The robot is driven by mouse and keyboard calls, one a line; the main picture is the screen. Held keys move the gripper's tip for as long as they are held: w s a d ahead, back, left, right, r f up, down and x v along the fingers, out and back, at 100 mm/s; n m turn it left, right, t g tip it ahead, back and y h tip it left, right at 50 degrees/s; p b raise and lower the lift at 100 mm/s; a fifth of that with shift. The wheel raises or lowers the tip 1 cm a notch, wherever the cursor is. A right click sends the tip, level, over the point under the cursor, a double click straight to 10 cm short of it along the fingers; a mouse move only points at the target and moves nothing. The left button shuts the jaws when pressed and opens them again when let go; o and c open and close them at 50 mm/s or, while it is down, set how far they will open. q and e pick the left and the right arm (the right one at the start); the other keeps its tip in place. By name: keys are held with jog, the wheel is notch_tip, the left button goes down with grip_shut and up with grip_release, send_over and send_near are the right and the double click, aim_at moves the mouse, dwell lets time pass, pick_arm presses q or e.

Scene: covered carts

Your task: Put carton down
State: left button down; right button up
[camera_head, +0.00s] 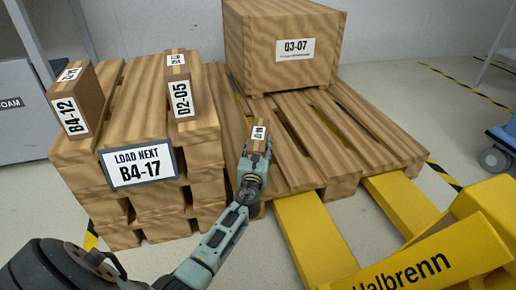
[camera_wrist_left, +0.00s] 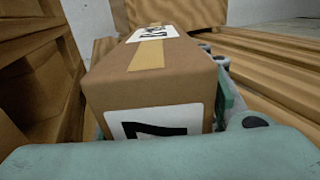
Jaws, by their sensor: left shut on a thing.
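My left gripper (camera_head: 256,154) is shut on a small brown carton (camera_head: 262,143) with white labels and a tape strip. The carton is over or beside the left edge of the right pallet (camera_head: 318,143), close to the gap by the pallet stack; I cannot tell whether it touches wood. In the left wrist view the carton (camera_wrist_left: 150,80) fills the middle, between the fingers, with its label only partly readable. The stack (camera_head: 130,120) bears a sign (camera_head: 139,167) reading "LOAD NEXT B4-17". My right gripper is not in view.
On the stack stand a carton marked B4-12 (camera_head: 76,101) and one marked 02-05 (camera_head: 181,95). A large box marked Q3-07 (camera_head: 285,45) sits at the right pallet's back. Its front slats are bare. A yellow pallet truck (camera_head: 430,255) has its forks under that pallet.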

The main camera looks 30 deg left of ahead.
pick_arm(q)
jog(key=c, duration=1)
grip_release()
jog(key=shift+r, duration=0.1)
jog(key=shift+c, duration=0.2)
jog(key=shift+o, duration=1)
jog(key=shift+f, duration=0.25)
jog(key=shift+r, duration=5.2)
